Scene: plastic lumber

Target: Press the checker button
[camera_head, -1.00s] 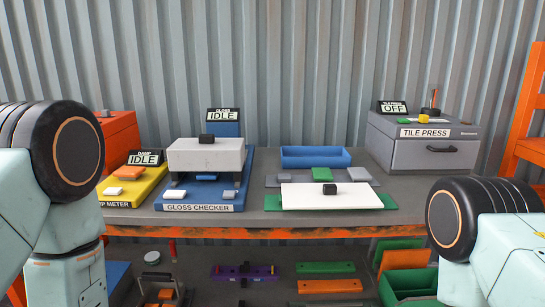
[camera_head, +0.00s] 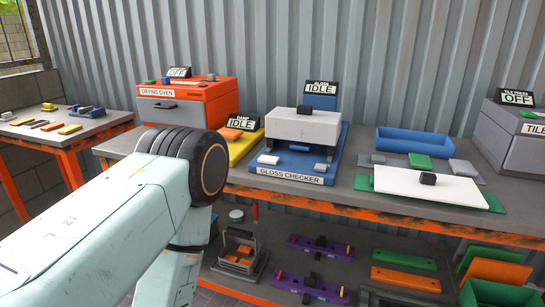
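The gloss checker (camera_head: 343,157) is a blue machine on the workbench, with a white block-shaped top (camera_head: 303,125) that has a black knob on it. Its display (camera_head: 321,88) reads IDLE. A white button-like block (camera_head: 268,159) sits at its front left, and a smaller light block (camera_head: 320,167) at its front right. Which of them is the checker button I cannot tell for certain. My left arm comes in from the left, and its black-ringed joint is in front of the bench, left of the checker. Neither gripper shows.
An orange drying oven (camera_head: 187,108) and a yellow damp meter (camera_head: 238,146) stand left of the checker. A white board (camera_head: 430,186), a blue tray (camera_head: 418,142) and the tile press (camera_head: 515,132) are to the right. A side table (camera_head: 75,128) stands far left.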

